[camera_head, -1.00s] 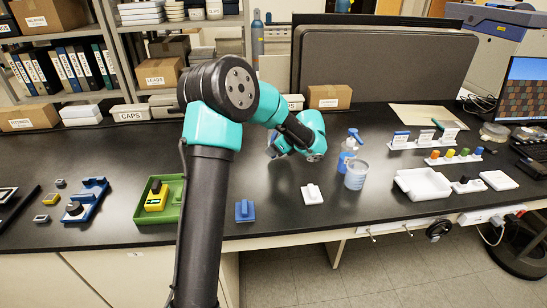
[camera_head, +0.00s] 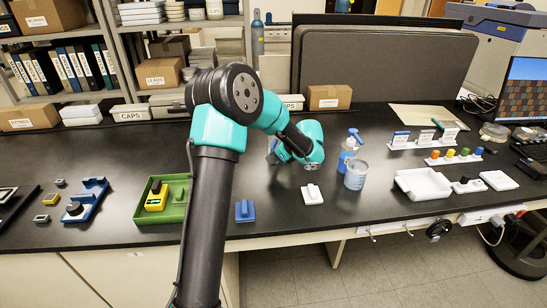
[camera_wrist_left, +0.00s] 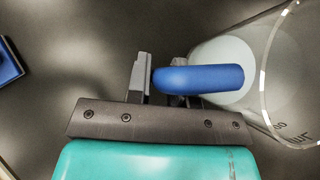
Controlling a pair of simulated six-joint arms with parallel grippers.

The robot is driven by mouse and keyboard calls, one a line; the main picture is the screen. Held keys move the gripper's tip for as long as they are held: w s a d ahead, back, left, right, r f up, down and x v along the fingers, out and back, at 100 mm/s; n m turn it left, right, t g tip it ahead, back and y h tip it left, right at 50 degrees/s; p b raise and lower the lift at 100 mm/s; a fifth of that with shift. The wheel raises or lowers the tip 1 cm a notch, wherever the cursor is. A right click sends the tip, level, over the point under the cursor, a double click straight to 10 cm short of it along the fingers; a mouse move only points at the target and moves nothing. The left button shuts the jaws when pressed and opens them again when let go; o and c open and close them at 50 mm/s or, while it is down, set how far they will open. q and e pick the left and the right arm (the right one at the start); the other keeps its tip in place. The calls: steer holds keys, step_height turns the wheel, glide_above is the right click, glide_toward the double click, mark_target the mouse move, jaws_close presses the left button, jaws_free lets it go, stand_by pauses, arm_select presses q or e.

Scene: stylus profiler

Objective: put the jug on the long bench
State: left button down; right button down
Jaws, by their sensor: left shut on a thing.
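The jug (camera_wrist_left: 275,65) is a clear vessel with a blue handle, in the left wrist view at the right. My left gripper (camera_wrist_left: 160,68) is shut on the blue handle, which sits at the fingertips. In the head view my left gripper (camera_head: 274,155) is largely hidden behind my teal wrist. Only a bluish bit shows there, and I cannot make out the held jug clearly. The long bench (camera_head: 115,205) is the black worktop running across the head view. Whether the jug touches it I cannot tell. My right gripper is not in view.
A blue pump bottle (camera_head: 347,158) and a clear beaker (camera_head: 355,176) stand right of my wrist. A white tray (camera_head: 424,184) is further right. A green tray (camera_head: 176,211), blue block (camera_head: 245,210) and white block (camera_head: 312,193) lie near the front edge.

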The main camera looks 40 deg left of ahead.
arm_select(q)
steer(key=shift+f, duration=0.1)
steer(key=c, duration=1)
jaws_free()
steer(key=shift+d+r, duration=0.1)
steer(key=shift+r, duration=0.1)
steer(key=v, duration=1.1)
steer(key=shift+d+r, duration=0.25)
steer(key=shift+r, duration=0.05)
